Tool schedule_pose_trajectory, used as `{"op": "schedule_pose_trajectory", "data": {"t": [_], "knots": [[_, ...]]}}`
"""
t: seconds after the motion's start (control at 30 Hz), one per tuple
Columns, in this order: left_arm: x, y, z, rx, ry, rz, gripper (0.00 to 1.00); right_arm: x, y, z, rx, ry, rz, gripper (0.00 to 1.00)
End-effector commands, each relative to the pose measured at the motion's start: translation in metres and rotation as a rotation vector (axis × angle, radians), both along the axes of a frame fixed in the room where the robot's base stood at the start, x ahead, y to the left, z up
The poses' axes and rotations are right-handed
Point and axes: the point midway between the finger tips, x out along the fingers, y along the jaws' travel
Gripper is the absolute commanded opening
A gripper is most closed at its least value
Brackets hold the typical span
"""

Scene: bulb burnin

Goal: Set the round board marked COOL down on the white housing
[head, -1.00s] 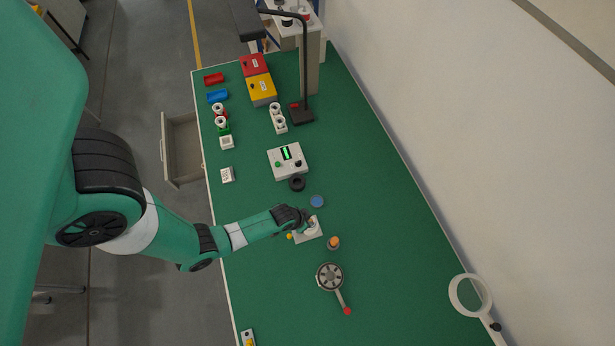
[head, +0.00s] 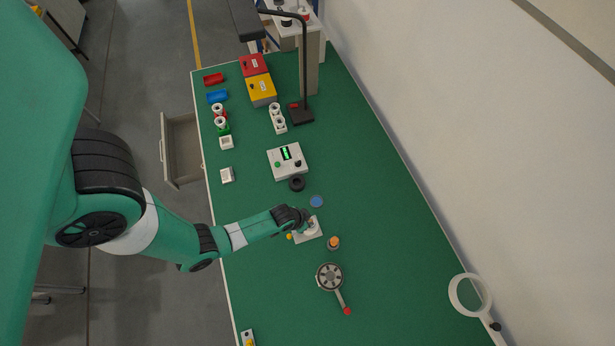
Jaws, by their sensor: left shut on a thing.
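My left gripper (head: 307,222) is at a small white fixture (head: 312,236) in the middle of the table, pointing down over it. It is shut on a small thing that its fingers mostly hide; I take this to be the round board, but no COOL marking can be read. A pale round part, which looks like the white housing (head: 311,229), shows just below the fingers on the fixture. I cannot tell whether the held board touches it. My right gripper is not in view.
A blue disc (head: 316,201) lies just behind the fixture, and a small orange-topped cylinder (head: 334,242) stands to its right. A round metal device with a red-tipped handle (head: 329,277) lies in front. A grey meter box (head: 287,161) and a black ring (head: 297,184) are behind.

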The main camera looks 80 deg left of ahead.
Motion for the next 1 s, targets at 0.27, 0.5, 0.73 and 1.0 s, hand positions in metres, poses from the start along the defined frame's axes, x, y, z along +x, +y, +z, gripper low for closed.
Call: {"op": "schedule_pose_trajectory", "data": {"t": [0.27,0.5,0.73,1.0], "knots": [[0.0,0.0,-0.004,0.0,0.0,0.0,0.0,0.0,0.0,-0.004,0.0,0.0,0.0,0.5],[0.0,0.0,-0.007,0.0,0.0,0.0,0.0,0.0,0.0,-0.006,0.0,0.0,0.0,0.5],[0.0,0.0,-0.01,0.0,0.0,0.0,0.0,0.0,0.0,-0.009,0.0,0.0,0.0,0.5],[0.0,0.0,-0.013,0.0,0.0,0.0,0.0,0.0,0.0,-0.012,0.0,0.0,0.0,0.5]]}}
